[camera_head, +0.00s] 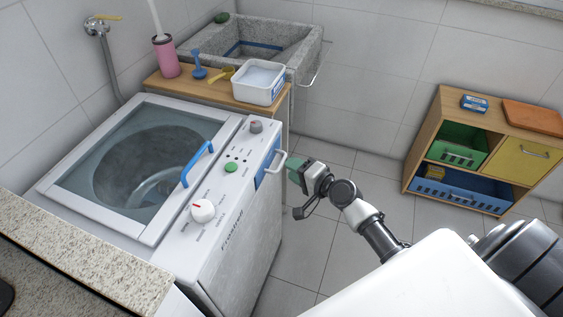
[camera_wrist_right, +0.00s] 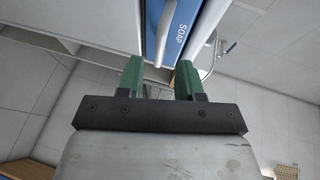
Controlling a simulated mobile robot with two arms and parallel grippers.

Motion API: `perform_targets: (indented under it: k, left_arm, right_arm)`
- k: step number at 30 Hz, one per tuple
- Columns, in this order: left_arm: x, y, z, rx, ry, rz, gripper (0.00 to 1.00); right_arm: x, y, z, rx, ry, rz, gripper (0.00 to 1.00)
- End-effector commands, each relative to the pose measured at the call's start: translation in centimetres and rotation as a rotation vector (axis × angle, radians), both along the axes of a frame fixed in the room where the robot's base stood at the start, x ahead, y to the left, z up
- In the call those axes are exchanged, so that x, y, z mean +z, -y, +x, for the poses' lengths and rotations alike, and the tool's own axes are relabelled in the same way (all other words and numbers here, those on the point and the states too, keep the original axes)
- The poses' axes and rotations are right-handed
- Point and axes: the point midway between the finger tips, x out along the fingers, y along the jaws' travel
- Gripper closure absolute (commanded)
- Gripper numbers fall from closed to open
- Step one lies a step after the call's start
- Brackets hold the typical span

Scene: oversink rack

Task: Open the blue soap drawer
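The blue soap drawer (camera_head: 264,168) is at the right end of the washing machine's front panel and looks closed, with a pale bar handle (camera_head: 277,163) on its front. In the right wrist view its blue front (camera_wrist_right: 185,22) carries the word SOAP, and the handle (camera_wrist_right: 166,32) runs lengthwise. My right gripper (camera_head: 293,166) is just in front of the handle. Its two green fingers (camera_wrist_right: 160,68) are apart, with the handle's near end lined up between their tips. I cannot tell whether they touch it. My left gripper is not in view.
The white washing machine (camera_head: 232,205) has a glass lid with a blue handle (camera_head: 197,163). Behind it, a wooden shelf (camera_head: 210,91) holds a white tub (camera_head: 259,84) and a pink container (camera_head: 167,58). A wooden cabinet (camera_head: 411,158) stands right. The tiled floor between is clear.

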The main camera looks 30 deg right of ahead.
Motion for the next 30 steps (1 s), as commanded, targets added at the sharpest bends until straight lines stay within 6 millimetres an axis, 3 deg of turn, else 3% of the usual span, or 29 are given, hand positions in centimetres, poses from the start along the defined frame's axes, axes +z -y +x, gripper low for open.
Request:
perform_targets:
  k: [3,9,20,27,30]
  left_arm:
    - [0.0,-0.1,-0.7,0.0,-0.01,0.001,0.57]
    - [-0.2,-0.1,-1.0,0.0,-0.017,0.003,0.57]
    - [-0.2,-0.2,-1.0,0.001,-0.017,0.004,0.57]
    - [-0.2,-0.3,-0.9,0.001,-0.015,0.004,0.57]
    - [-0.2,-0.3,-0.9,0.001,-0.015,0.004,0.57]
  right_arm:
    - [-0.4,-0.7,2.2,-0.001,0.001,0.001,0.64]
    - [-1.0,-1.4,4.3,-0.001,-0.001,-0.001,0.64]
    - [-1.2,-1.6,4.8,0.0,-0.001,-0.003,0.64]
    - [-1.2,-1.6,4.8,-0.001,-0.001,-0.003,0.98]
    - [-1.2,-1.6,4.8,-0.001,-0.001,-0.003,1.0]
